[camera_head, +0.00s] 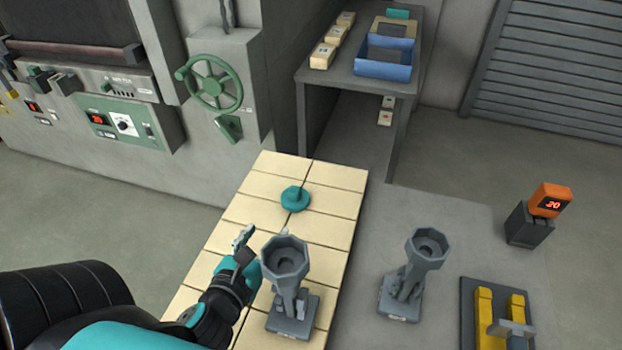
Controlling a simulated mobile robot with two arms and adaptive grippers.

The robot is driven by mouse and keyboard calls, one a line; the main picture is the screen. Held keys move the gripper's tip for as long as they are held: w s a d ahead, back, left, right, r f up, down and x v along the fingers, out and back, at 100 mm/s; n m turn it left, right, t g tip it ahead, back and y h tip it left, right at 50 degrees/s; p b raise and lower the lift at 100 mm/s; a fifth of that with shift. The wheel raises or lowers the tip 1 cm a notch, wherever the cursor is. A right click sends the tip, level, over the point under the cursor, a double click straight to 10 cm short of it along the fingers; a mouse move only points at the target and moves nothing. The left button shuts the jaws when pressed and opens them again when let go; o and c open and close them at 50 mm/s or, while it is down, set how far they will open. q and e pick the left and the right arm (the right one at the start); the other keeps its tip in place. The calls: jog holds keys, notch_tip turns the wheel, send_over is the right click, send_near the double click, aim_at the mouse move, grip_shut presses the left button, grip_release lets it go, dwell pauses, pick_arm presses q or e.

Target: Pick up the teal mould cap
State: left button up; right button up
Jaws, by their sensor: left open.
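My left gripper (264,236) is open and empty. It is nearer to me than the cap and to its left, clearly apart from it. One of its fingers is partly hidden behind a grey octagonal mould (285,258) on a stand beside it. I cannot tell whether the gripper touches that mould. My right gripper is not in view.
A second grey mould (426,248) stands to the right on the grey surface. Near it are a yellow fixture (484,310) and an orange display (550,200). A shelf with a blue bin (384,70) and a wall with a green handwheel (212,83) are behind. The tiles around the cap are clear.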

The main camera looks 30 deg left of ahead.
aim_at(293, 192)
pick_arm(q)
jog(key=shift+w+a+f+b, duration=0.15)
jog(key=shift+w+f+b, duration=0.15)
jog(key=shift+w+b, duration=0.4)
jog(key=x, duration=0.2)
jog(key=b+x, duration=0.1)
jog(key=shift+w+a+r, duration=0.15)
jog(key=shift+w+a, duration=0.1)
jog(key=shift+w, duration=0.1)
jog(key=p+x, duration=0.1)
jog(key=x, duration=0.5)
jog(key=shift+w, duration=0.35)
jog(key=p+x, duration=0.1)
jog(key=x, duration=0.2)
jog(key=shift+w+a, duration=0.1)
jog(key=shift+w, duration=0.25)
jog(key=shift+w+f, duration=0.35)
jog(key=shift+w, duration=0.1)
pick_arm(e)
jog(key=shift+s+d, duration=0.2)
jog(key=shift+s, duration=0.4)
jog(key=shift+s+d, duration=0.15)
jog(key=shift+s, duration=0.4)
